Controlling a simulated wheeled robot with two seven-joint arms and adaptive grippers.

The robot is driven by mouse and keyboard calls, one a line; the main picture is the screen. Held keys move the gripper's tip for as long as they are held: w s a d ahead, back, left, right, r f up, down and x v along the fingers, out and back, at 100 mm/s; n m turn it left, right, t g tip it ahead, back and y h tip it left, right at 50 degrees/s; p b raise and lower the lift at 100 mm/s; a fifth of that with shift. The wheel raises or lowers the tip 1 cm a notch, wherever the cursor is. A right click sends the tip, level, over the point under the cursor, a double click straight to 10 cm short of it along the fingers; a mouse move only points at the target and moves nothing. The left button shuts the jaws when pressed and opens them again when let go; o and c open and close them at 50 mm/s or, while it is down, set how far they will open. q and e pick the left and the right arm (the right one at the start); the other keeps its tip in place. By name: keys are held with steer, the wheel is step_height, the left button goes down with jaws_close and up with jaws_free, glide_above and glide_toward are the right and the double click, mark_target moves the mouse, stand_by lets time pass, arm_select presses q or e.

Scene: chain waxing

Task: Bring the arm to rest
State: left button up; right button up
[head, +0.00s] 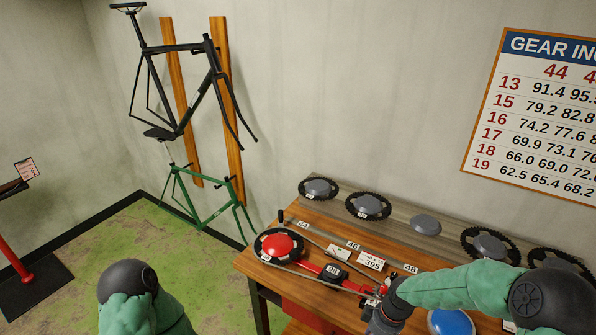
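My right arm (455,290) reaches in from the right over the workbench (262,260). Its dark wrist end (386,317) bends down at the bottom edge, and the fingers are out of the picture. My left arm (140,308) shows only as a green link and dark joint at the lower left, away from the bench; its gripper is out of the picture. On the bench, a chainring with a red hub (278,246) has a chain (318,272) running from it toward a red tool (335,272), whose right end is partly hidden near my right wrist.
Several chainrings with grey hubs (368,206) lie along the back of the bench. A blue disc (451,323) lies at the front, partly behind my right arm. A black frame (175,90) and a green frame (205,200) hang left. Green floor (110,245) is open left of the bench.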

steer(key=s+a+f+m+b, duration=0.3)
steer(key=s+f, duration=0.2)
steer(key=f, duration=0.3)
steer(key=s+a+f+m+y+b, duration=0.1)
steer(key=s+a+f+m+b, duration=0.2)
steer(key=f, duration=0.6)
steer(key=s+a+f+m+y+b, duration=0.1)
steer(key=s+a+f+m+b, duration=0.2)
steer(key=s+a+f, duration=0.2)
step_height(320, 180, down, 4)
steer(key=shift+s+f+m, duration=0.15)
steer(key=shift+s+m, duration=0.25)
steer(key=shift+s, duration=0.7)
